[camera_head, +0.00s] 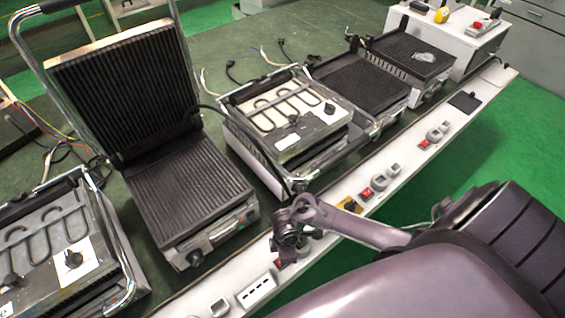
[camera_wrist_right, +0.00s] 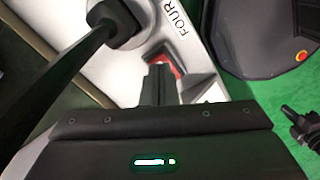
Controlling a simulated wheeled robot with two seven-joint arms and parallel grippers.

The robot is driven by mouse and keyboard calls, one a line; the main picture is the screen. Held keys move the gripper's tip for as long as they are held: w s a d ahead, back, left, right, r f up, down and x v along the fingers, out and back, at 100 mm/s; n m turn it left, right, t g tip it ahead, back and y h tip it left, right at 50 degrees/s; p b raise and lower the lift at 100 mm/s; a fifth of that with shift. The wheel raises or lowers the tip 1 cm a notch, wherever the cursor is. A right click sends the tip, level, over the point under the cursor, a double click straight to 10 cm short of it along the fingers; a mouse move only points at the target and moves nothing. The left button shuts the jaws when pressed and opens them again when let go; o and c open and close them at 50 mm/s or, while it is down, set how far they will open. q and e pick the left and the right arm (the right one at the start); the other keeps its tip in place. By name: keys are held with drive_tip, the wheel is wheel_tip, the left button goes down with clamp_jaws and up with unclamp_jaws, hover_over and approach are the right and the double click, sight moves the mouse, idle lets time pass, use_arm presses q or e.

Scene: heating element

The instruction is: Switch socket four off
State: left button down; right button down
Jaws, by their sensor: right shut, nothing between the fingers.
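The white rail along the table's front edge carries sockets with red switches. In the right wrist view, the word FOUR (camera_wrist_right: 172,20) is printed on it beside a red switch (camera_wrist_right: 177,66). A black plug (camera_wrist_right: 120,22) with a thick cable sits in the round socket next to the label. My right gripper (camera_wrist_right: 160,72) is shut and empty, with its fingertips right at the red switch and partly covering it. I cannot tell whether they touch it or which way the switch is tipped. In the head view, the right gripper (camera_head: 288,240) is over the rail and hides most of that socket. My left gripper is out of view.
An open contact grill (camera_head: 185,190) stands behind the rail, with a heating-element unit (camera_head: 290,110) to its right and another (camera_head: 60,250) to its left. Other red switches (camera_head: 366,193) and sockets lie further right along the rail.

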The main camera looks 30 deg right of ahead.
drive_tip(key=shift+f+b, duration=0.5)
drive_tip(key=shift+f, duration=0.15)
wheel_tip(320, 180, up, 7)
drive_tip(key=p, duration=0.8)
drive_tip(key=shift+r, duration=0.1)
idle(0.5)
